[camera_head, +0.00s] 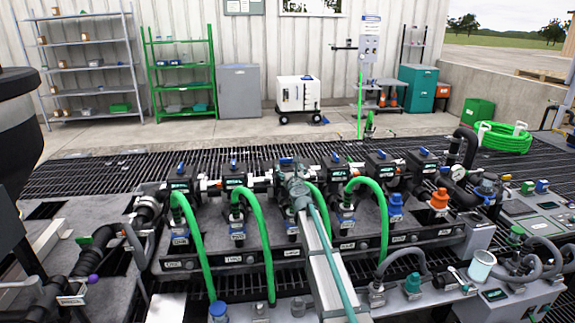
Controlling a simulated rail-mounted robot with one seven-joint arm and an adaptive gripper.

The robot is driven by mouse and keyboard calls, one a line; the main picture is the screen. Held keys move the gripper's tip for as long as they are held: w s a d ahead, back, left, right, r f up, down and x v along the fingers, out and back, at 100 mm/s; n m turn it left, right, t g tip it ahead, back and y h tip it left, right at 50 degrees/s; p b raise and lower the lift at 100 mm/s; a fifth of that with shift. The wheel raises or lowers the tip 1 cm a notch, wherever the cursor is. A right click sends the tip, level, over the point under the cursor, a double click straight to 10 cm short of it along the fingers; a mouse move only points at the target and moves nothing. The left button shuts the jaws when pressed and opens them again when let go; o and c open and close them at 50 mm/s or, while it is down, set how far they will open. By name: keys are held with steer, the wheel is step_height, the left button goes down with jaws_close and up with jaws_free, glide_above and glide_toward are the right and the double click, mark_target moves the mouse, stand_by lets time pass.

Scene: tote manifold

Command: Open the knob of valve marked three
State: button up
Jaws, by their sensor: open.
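A row of several dark valve blocks with small blue knobs on top stands on the black-topped manifold (216,246). The third block from the left has its blue knob (286,160) at the top middle. Small plates on the front edge bear marks too small to read surely, so I cannot confirm which valve is marked three. I cannot make out how far the knob is turned.
Green hoses (262,235) arch over the manifold's front. A long pale beam (325,262) runs from the central fitting to the bottom edge. Open grating (90,175) lies behind.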

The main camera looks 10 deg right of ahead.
steer(key=s, duration=0.3)
steer(key=shift+s, duration=0.15)
steer(key=s+a+f+n+g+y, duration=0.25)
steer(key=s+f+n+g, duration=0.35)
steer(key=s+f+n, duration=1.05)
steer(key=s+a+f+n+g+y, duration=0.2)
steer(key=s+a+f+n+g, duration=0.4)
steer(key=s+f, duration=1.85)
steer(key=s+d+f+n+g+h+p, duration=0.15)
steer(key=s+f+n+g, duration=0.25)
steer(key=s, duration=0.6)
steer(key=s+d+f+n+g+h+p, duration=0.1)
steer(key=s+d+f+n+g+p, duration=0.25)
steer(key=s, duration=0.65)
steer(key=s+d+n+g+h, duration=0.1)
steer(key=s+n+g, duration=0.1)
steer(key=s, duration=0.6)
steer(key=s+d+f+n+g+h+p, duration=0.1)
steer(key=s+d+n+g, duration=0.1)
steer(key=s, duration=0.7)
steer(key=shift+s+d+n+g, duration=0.2)
steer(key=shift+n+g, duration=0.45)
steer(key=shift+n, duration=0.25)
